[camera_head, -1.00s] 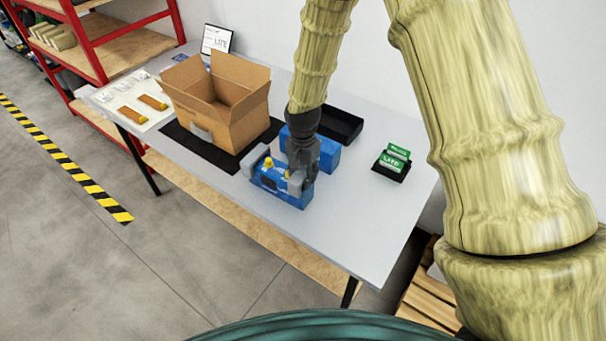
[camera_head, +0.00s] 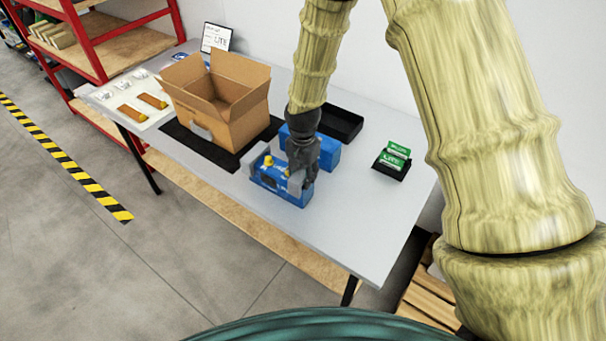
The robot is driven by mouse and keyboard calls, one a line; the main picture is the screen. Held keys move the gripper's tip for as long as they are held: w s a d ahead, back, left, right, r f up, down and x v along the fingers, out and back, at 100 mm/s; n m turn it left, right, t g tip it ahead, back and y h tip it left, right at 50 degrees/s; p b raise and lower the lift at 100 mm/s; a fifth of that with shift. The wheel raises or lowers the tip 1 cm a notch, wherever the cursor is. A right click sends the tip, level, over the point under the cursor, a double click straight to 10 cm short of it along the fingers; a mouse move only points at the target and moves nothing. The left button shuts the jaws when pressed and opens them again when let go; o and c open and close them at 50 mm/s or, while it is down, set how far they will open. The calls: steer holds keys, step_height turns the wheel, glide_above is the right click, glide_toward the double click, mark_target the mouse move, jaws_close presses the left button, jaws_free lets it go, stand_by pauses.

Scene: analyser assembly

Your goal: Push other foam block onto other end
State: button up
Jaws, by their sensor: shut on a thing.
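The blue analyser (camera_head: 270,180) lies near the front edge of the table, with small yellow parts on its upper side. A grey foam block (camera_head: 257,157) is at its left end. My gripper (camera_head: 298,182) is over the analyser's right end, pointing down and shut on the other grey foam block (camera_head: 295,187). That block is against the right end. The dark fingers hide much of it, so I cannot tell how fully it is seated.
A blue box (camera_head: 329,152) stands just behind the gripper, with a black tray (camera_head: 341,124) beyond it. An open carton (camera_head: 241,126) stands on a black mat (camera_head: 192,145) to the left. Green cartons (camera_head: 392,158) sit at right. The table's front right is clear.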

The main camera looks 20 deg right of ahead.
steer(key=o, duration=0.9)
steer(key=shift+f, duration=0.1)
steer(key=shift+r, duration=0.2)
steer(key=shift+r+p, duration=2.45)
steer(key=shift+r, duration=0.9)
